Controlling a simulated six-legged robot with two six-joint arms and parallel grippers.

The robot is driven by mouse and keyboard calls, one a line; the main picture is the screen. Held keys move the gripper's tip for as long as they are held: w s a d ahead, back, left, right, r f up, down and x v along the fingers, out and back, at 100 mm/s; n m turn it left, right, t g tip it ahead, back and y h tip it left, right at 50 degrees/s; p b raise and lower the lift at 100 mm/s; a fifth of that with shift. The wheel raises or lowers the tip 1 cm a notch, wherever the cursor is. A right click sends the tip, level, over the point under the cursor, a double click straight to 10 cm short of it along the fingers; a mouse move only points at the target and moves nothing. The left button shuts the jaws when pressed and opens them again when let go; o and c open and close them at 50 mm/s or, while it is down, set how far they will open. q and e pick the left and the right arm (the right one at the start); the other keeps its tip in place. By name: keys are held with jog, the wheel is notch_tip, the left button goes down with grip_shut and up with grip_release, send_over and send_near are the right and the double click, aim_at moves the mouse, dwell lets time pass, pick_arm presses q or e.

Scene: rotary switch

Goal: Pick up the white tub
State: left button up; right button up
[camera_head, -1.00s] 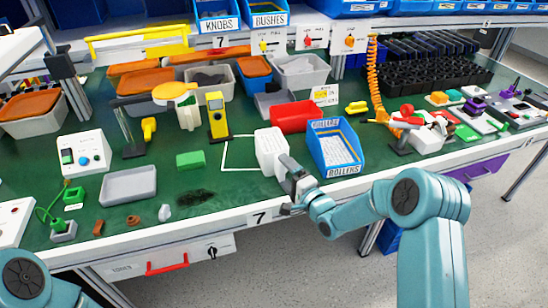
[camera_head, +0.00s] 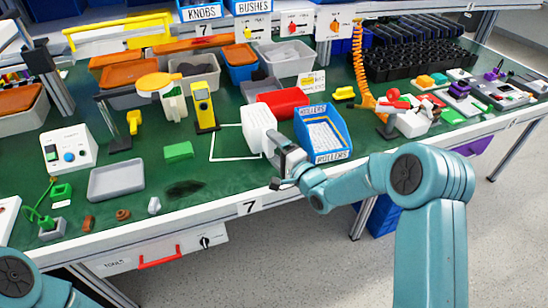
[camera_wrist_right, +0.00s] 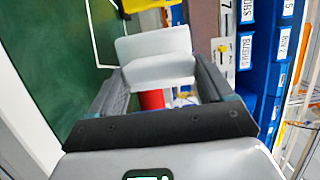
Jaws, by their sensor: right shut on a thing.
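The white tub (camera_head: 259,128) is at the middle of the bench, at the right side of a white outline on the green mat. My right gripper (camera_head: 277,147) is shut on its near side. The tub appears to be slightly above the mat. In the right wrist view the tub (camera_wrist_right: 155,55) shows as a pale wall and rim between the two fingers of my right gripper (camera_wrist_right: 163,85). My left gripper is outside the picture; only part of my left arm shows at the lower left.
A blue rollers bin (camera_head: 323,137) stands close to the right of the tub, and a red bin (camera_head: 283,102) lies just behind it. A yellow handheld device (camera_head: 204,107) and a green block (camera_head: 179,151) are to the left. The white outline (camera_head: 228,158) encloses bare mat.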

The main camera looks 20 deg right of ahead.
notch_tip(320, 180, up, 15)
jog(key=s+d+f+m+g+h+p, duration=0.1)
jog(key=s+d+m+g+h+p, duration=0.1)
jog(key=d+p, duration=0.6)
jog(key=s+d+m+g+h+p, duration=0.2)
jog(key=s+d+h+p, duration=0.1)
jog(key=s+d+p, duration=0.2)
jog(key=shift+d+f+m+p, duration=0.3)
jog(key=shift+d+f+p, duration=0.05)
jog(key=shift+d+p, duration=1.1)
jog(key=shift+a, duration=0.1)
jog(key=shift+w+r+g+p, duration=0.15)
jog(key=shift+r+g+p, duration=0.5)
jog(key=shift+p, duration=1.65)
jog(key=shift+r, duration=0.2)
